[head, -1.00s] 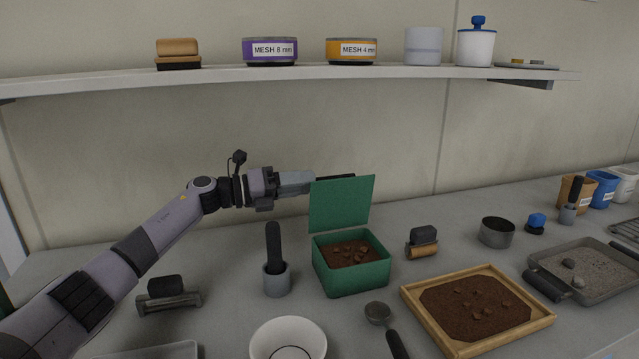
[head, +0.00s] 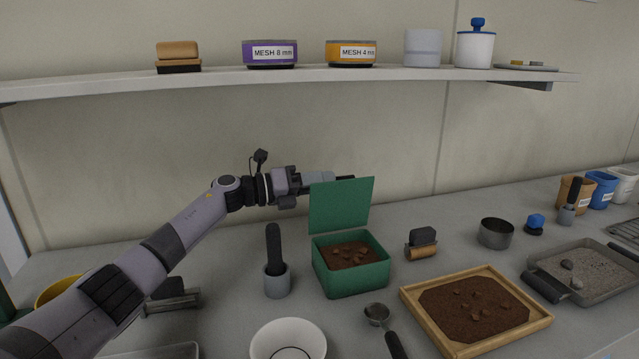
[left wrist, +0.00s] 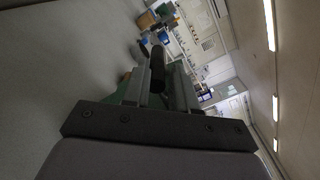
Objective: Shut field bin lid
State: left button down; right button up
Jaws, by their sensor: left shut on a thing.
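The green field bin (head: 352,278) stands on the bench with dark soil and clumps inside. Its green lid (head: 340,206) stands upright at the back, open. A black bar (head: 346,178), seemingly the lid's handle, shows just above the lid's top edge. My left gripper (head: 330,179) reaches in from the left behind that edge, shut on this bar, with its lower part hidden by the lid. In the left wrist view a dark rod (left wrist: 157,68) lies between the fingers, with green beside them. My right gripper is not in view.
A scoop in a grey holder (head: 277,282) stands left of the bin, a white bowl (head: 288,340) in front. A brush (head: 422,243) and a wooden soil tray (head: 539,322) are at right. A wall shelf (head: 300,74) runs above my arm.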

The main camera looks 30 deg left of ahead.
aim_at(325, 193)
pick_arm(q)
jog(key=shift+s+d+f+m+b, duration=0.25)
jog(key=shift+s+d+m+b, duration=0.45)
jog(key=shift+m, duration=0.3)
jog(key=shift+s+d+f+m+b, duration=0.1)
jog(key=shift+s+d+m+b, duration=0.7)
jog(key=shift+m+b, duration=0.35)
jog(key=shift+s+d+m+b, duration=0.3)
jog(key=shift+d+m, duration=0.2)
jog(key=shift+m, duration=0.15)
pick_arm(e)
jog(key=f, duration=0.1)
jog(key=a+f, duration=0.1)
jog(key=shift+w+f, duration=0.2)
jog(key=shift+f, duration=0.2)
pick_arm(q)
jog(key=c, duration=1.1)
grip_release()
jog(key=shift+o, duration=0.2)
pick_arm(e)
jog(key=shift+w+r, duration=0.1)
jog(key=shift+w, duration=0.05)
pick_arm(q)
jog(key=shift+w+r, duration=0.1)
jog(key=shift+r, duration=0.15)
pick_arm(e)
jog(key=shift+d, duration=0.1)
